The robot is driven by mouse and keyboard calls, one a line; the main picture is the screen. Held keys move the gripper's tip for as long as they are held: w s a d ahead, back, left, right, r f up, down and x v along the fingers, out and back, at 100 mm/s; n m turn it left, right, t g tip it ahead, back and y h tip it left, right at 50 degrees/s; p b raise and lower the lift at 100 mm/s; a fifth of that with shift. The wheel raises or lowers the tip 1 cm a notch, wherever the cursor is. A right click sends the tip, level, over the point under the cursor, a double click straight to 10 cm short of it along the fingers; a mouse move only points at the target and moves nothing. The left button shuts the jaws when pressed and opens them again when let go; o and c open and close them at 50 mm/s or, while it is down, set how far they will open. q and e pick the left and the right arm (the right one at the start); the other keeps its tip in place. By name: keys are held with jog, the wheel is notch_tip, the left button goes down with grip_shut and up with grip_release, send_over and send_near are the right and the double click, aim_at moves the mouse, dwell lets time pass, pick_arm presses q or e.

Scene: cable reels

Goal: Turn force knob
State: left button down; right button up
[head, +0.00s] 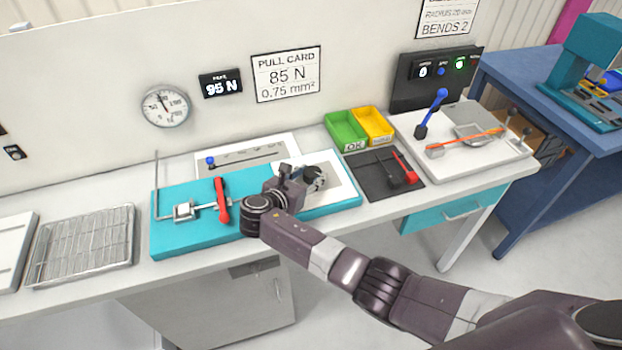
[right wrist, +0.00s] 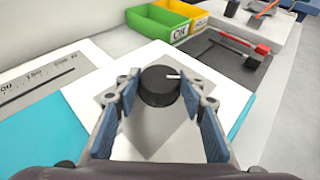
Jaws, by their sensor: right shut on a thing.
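The force knob is a round black knob with a white pointer line (right wrist: 159,86), on a grey plate on the teal pull tester (head: 170,236). In the head view its dial shows at the gripper's tip (head: 317,177). My right gripper (head: 303,183) is shut on the knob; in the right wrist view its blue-padded fingers (right wrist: 160,92) stand on either side of it. The pointer points right in the wrist view. A black display (head: 221,85) reads 95 N. The pull card (head: 287,74) reads 85 N, 0.75 mm². My left gripper is not in view.
A red-handled lever (head: 221,200) stands on the tester left of my gripper. Green (head: 346,130) and yellow (head: 373,125) bins stand behind a dark mat (head: 372,160) with tools. A wire rack (head: 84,245) lies left. A round gauge (head: 165,106) hangs on the wall.

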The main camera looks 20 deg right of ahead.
jog(key=shift+m+g, duration=0.3)
jog(key=o, duration=1.2)
jog(key=shift+c, duration=0.2)
jog(key=shift+a, duration=0.1)
jog(key=v, duration=1.2)
jog(key=shift+a+f, duration=0.1)
jog(key=shift+f, duration=0.05)
